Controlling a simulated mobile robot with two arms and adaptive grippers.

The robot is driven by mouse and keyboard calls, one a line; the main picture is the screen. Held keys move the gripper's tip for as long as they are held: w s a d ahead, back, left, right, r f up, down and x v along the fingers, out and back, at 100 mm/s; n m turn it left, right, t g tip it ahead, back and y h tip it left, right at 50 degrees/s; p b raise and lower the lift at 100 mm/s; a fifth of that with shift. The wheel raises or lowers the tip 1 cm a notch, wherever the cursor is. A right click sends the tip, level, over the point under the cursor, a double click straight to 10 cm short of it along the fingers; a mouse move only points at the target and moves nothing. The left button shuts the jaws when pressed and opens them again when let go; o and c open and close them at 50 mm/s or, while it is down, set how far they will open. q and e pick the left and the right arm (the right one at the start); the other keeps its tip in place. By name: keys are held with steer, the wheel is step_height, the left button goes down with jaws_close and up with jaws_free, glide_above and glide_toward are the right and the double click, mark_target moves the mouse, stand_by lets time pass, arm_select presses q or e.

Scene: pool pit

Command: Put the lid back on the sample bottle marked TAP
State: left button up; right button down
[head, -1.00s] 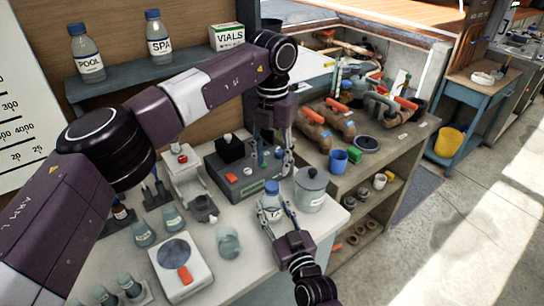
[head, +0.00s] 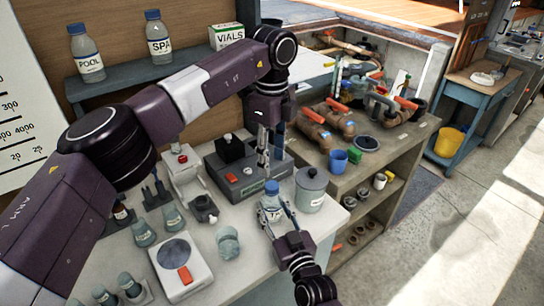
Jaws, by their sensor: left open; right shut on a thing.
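The sample bottle (head: 270,208) stands near the front right of the bench, clear with a pale label too small to read. A blue lid (head: 271,187) sits on its neck; I cannot tell how tightly. My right gripper (head: 277,214) is shut around the bottle's body from the front. My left gripper (head: 266,162) is open and points down, just above and behind the lid, apart from it. Its fingers are seen nearly edge-on.
A grey lidded jar (head: 311,190) stands close right of the bottle. A test unit (head: 249,183) is behind. A clear beaker (head: 228,243) and a scale (head: 182,266) are to the left. Bottles marked POOL (head: 87,56) and SPA (head: 158,38) stand on the shelf (head: 110,87).

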mark_target(272, 185)
stand_by(0.3)
arm_select(q)
steer(key=shift+f, duration=4)
